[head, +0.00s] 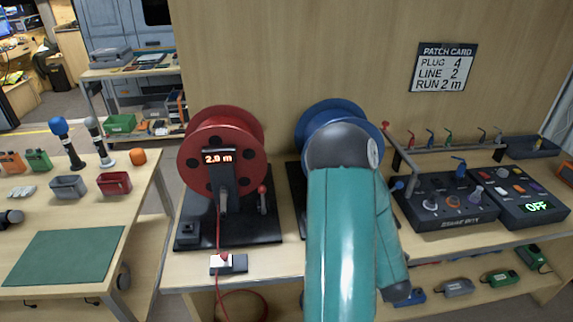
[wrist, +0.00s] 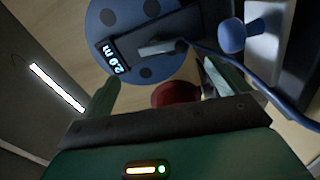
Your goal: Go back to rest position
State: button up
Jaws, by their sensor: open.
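My gripper (wrist: 165,85) is open, its two green fingers apart at the left and right in the wrist view. In the head view my teal arm stands in front of the blue reel (head: 316,117) and hides my gripper. The blue reel (wrist: 125,22) also fills the top of the wrist view, with a small lit display (wrist: 117,58). A blue cable (wrist: 225,57) runs to the right of the fingers. A dark red rounded thing (wrist: 175,95) shows between the fingers; I cannot tell whether it touches them.
A red reel (head: 242,140) reading 2.0 m stands left of my arm, its red cable running past a small block (head: 228,263). Control boxes (head: 450,208) with levers and knobs sit at right, one reading OFF. The left table holds a green mat (head: 65,255) and small bins.

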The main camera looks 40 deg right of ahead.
jog(key=w+a+r+m+g+y, duration=0.1)
jog(key=w+a+r+m, duration=0.2)
jog(key=w, duration=0.3)
jog(key=w+a+r+m+g, duration=0.2)
jog(key=w+a+r, duration=0.1)
jog(key=w+r, duration=0.15)
jog(key=w+a+r+m+g+y, duration=0.1)
jog(key=w+a+r+m+y, duration=0.1)
jog(key=a, duration=0.4)
jog(key=w+a+r+m+g+y, duration=0.1)
jog(key=a+r, duration=0.1)
jog(key=a, duration=0.4)
jog(key=s+a+r+m+g+y, duration=0.1)
jog(key=s+a+r+g+y, duration=0.1)
jog(key=s+a+r, duration=0.2)
jog(key=s+a+r+m+g+y, duration=0.1)
jog(key=s+a+r+g+y, duration=0.1)
jog(key=s+a, duration=0.9)
jog(key=a+r+y, duration=0.1)
jog(key=a, duration=0.7)
jog(key=shift+s+a+r+g, duration=0.15)
jog(key=shift+a+r+g, duration=0.15)
jog(key=shift+r+g, duration=0.1)
